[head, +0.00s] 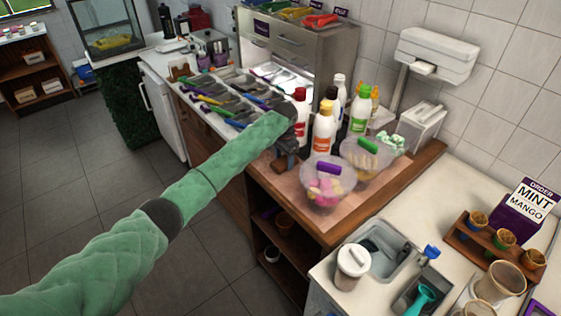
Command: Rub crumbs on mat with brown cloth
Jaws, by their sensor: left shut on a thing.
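My left arm in a green sleeve reaches in from the lower left. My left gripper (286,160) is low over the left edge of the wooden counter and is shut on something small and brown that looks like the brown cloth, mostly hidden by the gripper. A pinkish-brown mat-like surface (290,194) lies just in front of and to the right of the gripper. I cannot make out crumbs on it at this size. My right gripper is not in view.
Clear tubs (327,190) with purple and green handles stand right of the gripper. Several sauce bottles (323,131) stand close behind it. A topping rack (228,100) with coloured scoops lies to the left. A sink (385,245) and a cup (352,265) are at the front right.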

